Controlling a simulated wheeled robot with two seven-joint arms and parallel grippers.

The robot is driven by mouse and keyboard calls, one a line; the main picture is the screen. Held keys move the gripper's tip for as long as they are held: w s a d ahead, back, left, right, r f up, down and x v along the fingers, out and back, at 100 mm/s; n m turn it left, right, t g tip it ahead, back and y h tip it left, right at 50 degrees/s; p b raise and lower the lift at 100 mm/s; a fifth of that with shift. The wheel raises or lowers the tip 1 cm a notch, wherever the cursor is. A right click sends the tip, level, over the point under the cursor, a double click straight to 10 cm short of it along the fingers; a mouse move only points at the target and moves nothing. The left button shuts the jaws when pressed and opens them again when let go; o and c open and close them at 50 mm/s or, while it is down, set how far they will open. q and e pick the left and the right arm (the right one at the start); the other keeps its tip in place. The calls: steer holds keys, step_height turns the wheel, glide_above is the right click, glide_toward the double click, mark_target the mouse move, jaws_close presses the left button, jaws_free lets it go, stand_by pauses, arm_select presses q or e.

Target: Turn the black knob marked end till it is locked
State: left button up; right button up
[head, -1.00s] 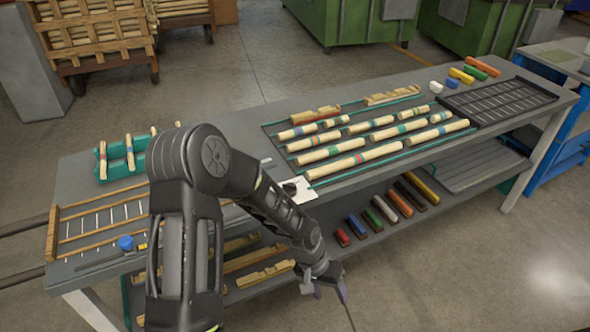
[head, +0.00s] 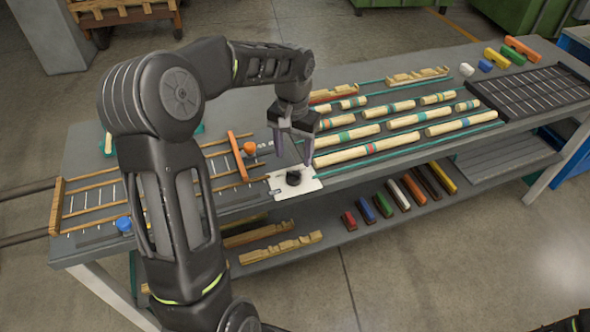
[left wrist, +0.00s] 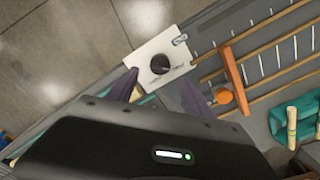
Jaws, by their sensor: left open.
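The black knob (head: 293,177) stands on a white plate (head: 283,190) at the front edge of the bench. In the left wrist view the knob (left wrist: 160,64) shows a pale line on its top, and the plate (left wrist: 146,50) carries small marks too small to read. My left gripper (head: 293,158) hangs behind and above the plate, its two fingers apart and empty, pointing down. In the left wrist view the fingers (left wrist: 157,86) flank the near side of the plate, short of the knob.
Turned wood pieces (head: 368,150) lie close on the right. A lower shelf holds several coloured blocks (head: 382,204).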

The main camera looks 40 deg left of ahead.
mark_target(293, 173)
arm_select(q)
step_height(293, 173, down, 8)
steer(key=shift+r+p, duration=0.25)
steer(key=shift+p, duration=0.35)
steer(key=shift+c, duration=0.2)
jaws_close()
